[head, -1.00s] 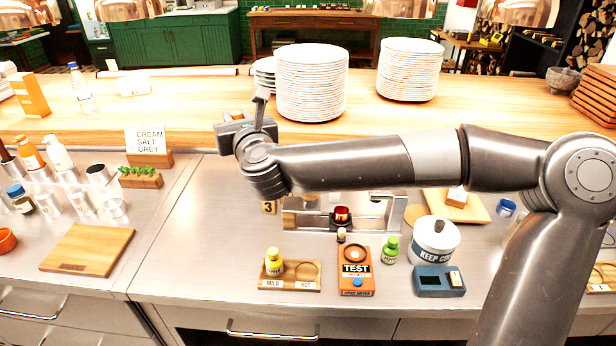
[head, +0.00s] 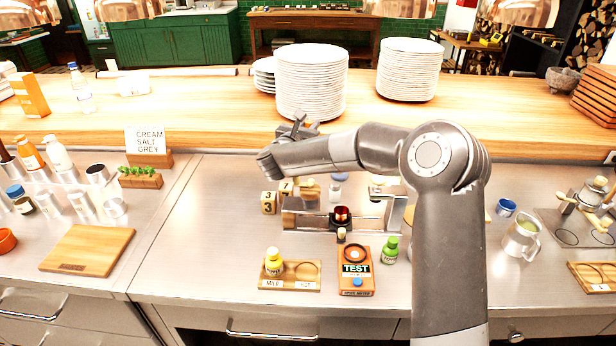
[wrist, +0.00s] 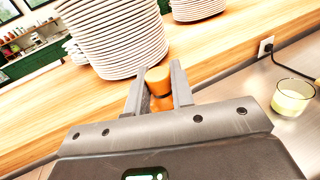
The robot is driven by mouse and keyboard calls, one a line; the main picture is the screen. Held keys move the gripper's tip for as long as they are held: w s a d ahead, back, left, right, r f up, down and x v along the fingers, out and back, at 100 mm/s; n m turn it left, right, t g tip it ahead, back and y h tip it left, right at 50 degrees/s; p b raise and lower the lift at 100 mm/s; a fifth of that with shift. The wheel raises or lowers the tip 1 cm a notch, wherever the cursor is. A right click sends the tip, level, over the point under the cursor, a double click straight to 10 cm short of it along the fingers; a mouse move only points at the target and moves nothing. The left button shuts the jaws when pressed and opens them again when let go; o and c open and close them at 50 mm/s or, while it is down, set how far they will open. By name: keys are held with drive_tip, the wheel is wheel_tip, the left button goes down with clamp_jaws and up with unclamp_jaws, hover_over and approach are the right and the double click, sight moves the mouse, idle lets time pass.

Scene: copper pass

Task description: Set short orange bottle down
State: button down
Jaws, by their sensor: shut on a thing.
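My gripper (wrist: 158,88) is shut on the short orange bottle (wrist: 158,77), whose tan-orange top shows between the two fingers in the wrist view. In the head view my gripper (head: 298,130) is above the back of the steel counter, in front of the tall plate stack. I cannot make out the bottle there. In the wrist view the bottle appears in front of the wooden ledge, and what is under it is hidden.
A wooden MILD/HOT board (head: 306,285) holds a yellow bottle (head: 273,262) on its left spot; the right spot is empty. Beside it are an orange TEST device (head: 356,282) and a green bottle (head: 390,250). Plate stacks (head: 311,85) stand on the ledge. The counter's left-middle is clear.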

drive_tip(key=w+d+r+m+g+h, duration=0.2)
drive_tip(key=d+r+m+g+h, duration=0.75)
drive_tip(key=r, duration=0.35)
wheel_tip(320, 180, down, 17)
drive_tip(key=d+n, duration=0.1)
drive_tip(key=shift+t, duration=0.35)
drive_tip(key=shift+w+a+f, duration=0.55)
drive_tip(key=shift+a+f, duration=1.3)
drive_tip(key=shift+f, duration=0.05)
drive_tip(key=shift+w+a+f, duration=0.55)
drive_tip(key=shift+a+f, duration=1.25)
drive_tip(key=shift+f, duration=0.05)
drive_tip(key=shift+w+a+f, duration=0.55)
drive_tip(key=shift+a+f, duration=1.3)
drive_tip(key=shift+f, duration=0.05)
drive_tip(key=shift+f, duration=0.1)
drive_tip(key=c, duration=1.3)
unclamp_jaws()
drive_tip(key=shift+o, duration=0.2)
